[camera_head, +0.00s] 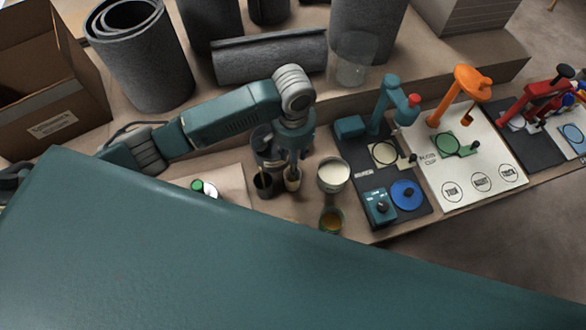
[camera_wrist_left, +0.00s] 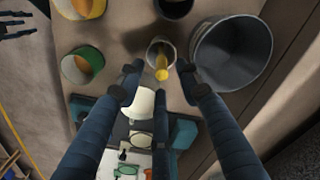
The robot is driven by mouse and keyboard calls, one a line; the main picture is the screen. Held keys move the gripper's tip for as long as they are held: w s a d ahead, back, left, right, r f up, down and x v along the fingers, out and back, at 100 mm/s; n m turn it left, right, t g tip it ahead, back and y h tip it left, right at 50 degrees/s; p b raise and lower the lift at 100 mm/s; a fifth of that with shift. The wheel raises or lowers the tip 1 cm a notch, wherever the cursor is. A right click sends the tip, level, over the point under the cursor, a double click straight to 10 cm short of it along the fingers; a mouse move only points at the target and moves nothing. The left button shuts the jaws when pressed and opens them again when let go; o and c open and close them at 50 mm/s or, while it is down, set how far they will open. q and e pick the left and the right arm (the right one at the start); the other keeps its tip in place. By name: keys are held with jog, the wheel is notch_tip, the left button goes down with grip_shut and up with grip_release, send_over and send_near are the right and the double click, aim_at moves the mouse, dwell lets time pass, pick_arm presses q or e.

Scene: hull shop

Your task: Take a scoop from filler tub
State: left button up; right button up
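A white tub (camera_head: 333,174) with pale cream filler stands on the bench, left of the dark tool board. Its pale top shows partly between my fingers in the left wrist view (camera_wrist_left: 140,104). My left gripper (camera_head: 292,164) points down just left of the tub. In the left wrist view its fingers (camera_wrist_left: 160,82) are spread and empty. A small cup (camera_wrist_left: 161,46) with a yellow stick-like handle (camera_wrist_left: 162,68) stands just beyond the fingertips; the same tan cup (camera_head: 292,183) is under the gripper in the head view. No scoop is clearly identifiable. My right gripper is out of view.
A dark cup (camera_head: 264,187), an amber-filled cup (camera_head: 331,220) and a large grey bucket (camera_wrist_left: 235,55) crowd the gripper. Tool boards (camera_head: 470,185) with an orange arm-like device (camera_head: 462,90) lie right. Grey rolls (camera_head: 270,57) and a cardboard box (camera_head: 45,95) stand behind.

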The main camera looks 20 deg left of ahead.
pick_arm(q)
jog(key=shift+w+f, duration=0.1)
jog(key=shift+f, duration=0.25)
notch_tip(320, 180, down, 4)
jog(key=shift+a+f+p, duration=0.1)
jog(key=shift+f+p, duration=0.05)
jog(key=shift+p, duration=0.2)
jog(key=shift+f, duration=0.5)
jog(key=c, duration=0.9)
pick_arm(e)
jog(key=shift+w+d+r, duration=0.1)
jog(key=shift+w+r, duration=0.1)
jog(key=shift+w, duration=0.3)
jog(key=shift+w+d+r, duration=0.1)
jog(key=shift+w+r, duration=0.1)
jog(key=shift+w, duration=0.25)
